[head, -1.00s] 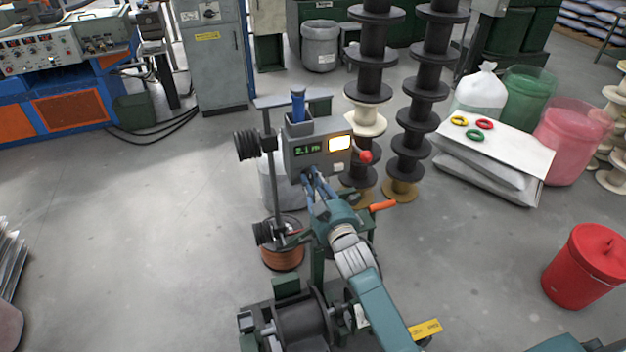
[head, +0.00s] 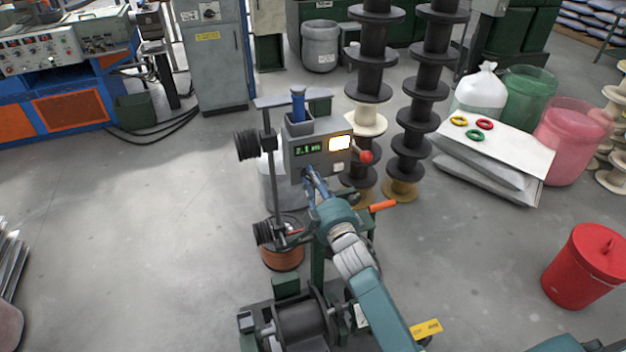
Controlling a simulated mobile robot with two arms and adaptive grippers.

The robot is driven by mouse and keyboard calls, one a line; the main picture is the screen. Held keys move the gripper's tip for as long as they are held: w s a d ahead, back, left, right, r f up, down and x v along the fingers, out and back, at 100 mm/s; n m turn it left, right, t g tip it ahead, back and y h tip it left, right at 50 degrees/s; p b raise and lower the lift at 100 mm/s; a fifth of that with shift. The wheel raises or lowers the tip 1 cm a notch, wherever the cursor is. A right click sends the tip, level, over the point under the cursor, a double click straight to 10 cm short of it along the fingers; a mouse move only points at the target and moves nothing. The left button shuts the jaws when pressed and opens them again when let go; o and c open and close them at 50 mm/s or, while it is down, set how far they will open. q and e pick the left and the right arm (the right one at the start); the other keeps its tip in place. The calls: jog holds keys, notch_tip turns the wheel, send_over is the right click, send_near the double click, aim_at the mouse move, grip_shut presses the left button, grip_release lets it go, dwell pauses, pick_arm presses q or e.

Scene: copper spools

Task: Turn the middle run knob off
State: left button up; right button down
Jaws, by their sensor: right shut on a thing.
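The grey control box (head: 318,152) stands on the winding machine in the middle of the head view, with a green readout, a lit screen and a red ball at its right side. My right gripper (head: 311,176) is at the lower front of the box, its fingers closed together on the run knob there. The knob is hidden behind the fingers, so its setting does not show. My left gripper is not in view.
An orange handle (head: 382,206) sticks out just right of my right wrist. A copper spool (head: 283,258) stands below the box. Stacked black spools (head: 371,90) rise close behind it. Open floor lies to the left.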

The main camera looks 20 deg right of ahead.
jog(key=shift+f, duration=0.1)
jog(key=c, duration=1.6)
grip_release()
jog(key=s, duration=1.2)
jog(key=shift+d, duration=0.2)
